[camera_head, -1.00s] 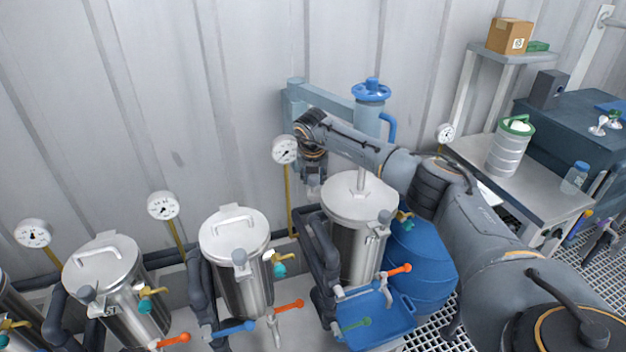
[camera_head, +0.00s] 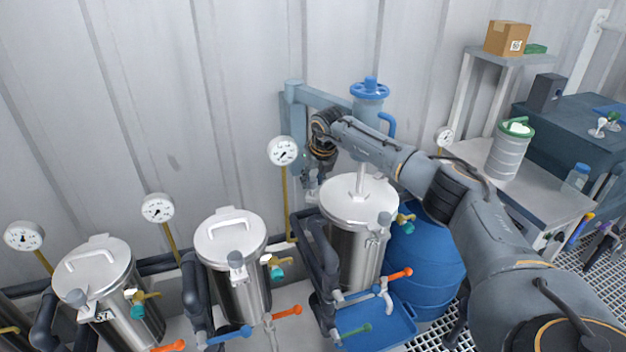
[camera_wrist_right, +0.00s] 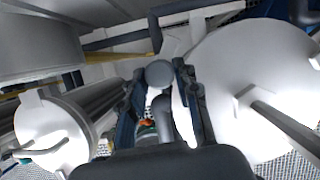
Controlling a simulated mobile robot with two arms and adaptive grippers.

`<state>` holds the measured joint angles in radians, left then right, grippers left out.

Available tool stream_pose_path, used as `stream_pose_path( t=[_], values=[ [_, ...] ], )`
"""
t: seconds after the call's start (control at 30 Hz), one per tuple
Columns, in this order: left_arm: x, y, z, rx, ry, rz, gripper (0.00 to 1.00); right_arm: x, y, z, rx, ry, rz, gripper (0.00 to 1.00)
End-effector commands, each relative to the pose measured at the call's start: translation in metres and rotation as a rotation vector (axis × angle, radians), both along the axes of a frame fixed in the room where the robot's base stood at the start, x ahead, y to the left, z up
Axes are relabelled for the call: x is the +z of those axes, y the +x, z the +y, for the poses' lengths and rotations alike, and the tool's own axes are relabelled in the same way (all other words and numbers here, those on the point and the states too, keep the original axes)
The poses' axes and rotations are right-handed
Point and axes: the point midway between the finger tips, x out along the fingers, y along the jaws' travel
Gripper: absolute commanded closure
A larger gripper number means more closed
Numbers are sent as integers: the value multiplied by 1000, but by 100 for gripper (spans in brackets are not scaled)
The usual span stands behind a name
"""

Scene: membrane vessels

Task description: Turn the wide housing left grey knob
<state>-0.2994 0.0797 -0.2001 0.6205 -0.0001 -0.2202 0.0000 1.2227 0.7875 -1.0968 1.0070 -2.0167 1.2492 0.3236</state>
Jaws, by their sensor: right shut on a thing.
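The wide housing (camera_head: 355,248) is a steel vessel with a white lid (camera_head: 345,208) and an upright rod, near the middle of the head view. Its lid (camera_wrist_right: 250,75) fills the right of the wrist view. The left grey knob (camera_wrist_right: 159,74) shows as a round grey end between my right fingers in the wrist view; in the head view my gripper mostly covers it. My right gripper (camera_head: 314,188) reaches down at the housing's left edge and is shut on this knob. Another grey knob (camera_head: 385,218) is on the housing's right front. My left gripper is not in view.
A pressure gauge (camera_head: 283,151) on a yellow stem stands just left of my right gripper. A narrower vessel (camera_head: 222,250) is farther left. Dark pipes (camera_head: 322,262) run between them. A blue drum (camera_head: 428,265) and blue tray (camera_head: 380,328) are close on the right and below.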

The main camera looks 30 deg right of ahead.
Motion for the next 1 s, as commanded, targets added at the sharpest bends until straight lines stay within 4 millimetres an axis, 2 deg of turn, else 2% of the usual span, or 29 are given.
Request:
stream_pose_path(
  t=[0.27,0.3,0.37,0.4,0.77,0.87,1.0],
  values=[
    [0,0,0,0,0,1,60,1,0,0,1,-1,-3,100],
    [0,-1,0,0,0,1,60,1,1,0,1,-1,-3,61],
    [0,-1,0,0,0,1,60,1,0,0,0,0,-2,48],
    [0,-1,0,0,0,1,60,1,0,0,0,0,-2,46],
    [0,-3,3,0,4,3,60,6,-1,0,1,-1,-2,46],
    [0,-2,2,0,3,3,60,18,-6,0,1,-1,-4,46],
    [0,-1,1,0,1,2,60,45,-17,2,1,-1,-5,46]
  ],
)
